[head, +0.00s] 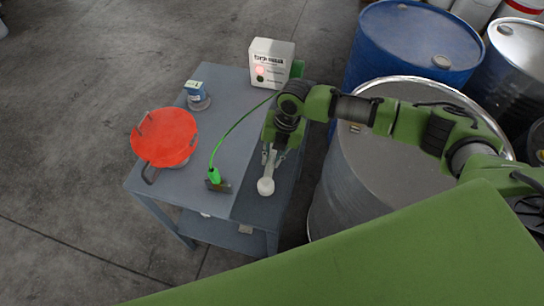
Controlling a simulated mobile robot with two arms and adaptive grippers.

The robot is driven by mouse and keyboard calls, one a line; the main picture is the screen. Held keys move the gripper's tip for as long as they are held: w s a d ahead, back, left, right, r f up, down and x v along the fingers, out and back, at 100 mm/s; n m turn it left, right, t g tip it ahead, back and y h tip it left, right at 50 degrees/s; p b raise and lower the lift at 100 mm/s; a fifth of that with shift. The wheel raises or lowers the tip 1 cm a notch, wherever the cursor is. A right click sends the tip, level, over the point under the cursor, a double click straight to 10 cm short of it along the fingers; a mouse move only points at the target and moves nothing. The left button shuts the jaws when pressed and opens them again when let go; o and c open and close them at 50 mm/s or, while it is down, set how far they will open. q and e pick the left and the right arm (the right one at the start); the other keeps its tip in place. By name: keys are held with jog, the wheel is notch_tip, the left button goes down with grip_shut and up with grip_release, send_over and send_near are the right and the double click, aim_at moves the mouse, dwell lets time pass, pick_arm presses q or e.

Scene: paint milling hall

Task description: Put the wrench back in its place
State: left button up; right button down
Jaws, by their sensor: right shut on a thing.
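My right gripper (272,156) reaches down over the right part of the grey table. It is shut on a pale, light-grey thing with a rounded end, which looks like the wrench (265,186). Its rounded end points toward the table's near edge. The fingers hide its other end, and I cannot tell whether it touches the surface below. A darker strip (257,208) of the tabletop lies under it. My left gripper is not in view.
A steel drum (340,190) and a blue drum (410,38) crowd the right side.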

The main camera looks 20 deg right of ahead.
jog(key=shift+f, duration=0.15)
dwell(0.4)
jog(key=shift+f, duration=0.8)
dwell(0.6)
jog(key=shift+r, duration=0.15)
jog(key=shift+s+r+p, duration=0.1)
jog(key=shift+r+p, duration=0.55)
jog(key=shift+r, duration=0.1)
jog(key=shift+f, duration=0.2)
jog(key=shift+f+b, duration=0.3)
jog(key=shift+f, duration=0.35)
dwell(0.8)
jog(key=shift+r, duration=0.15)
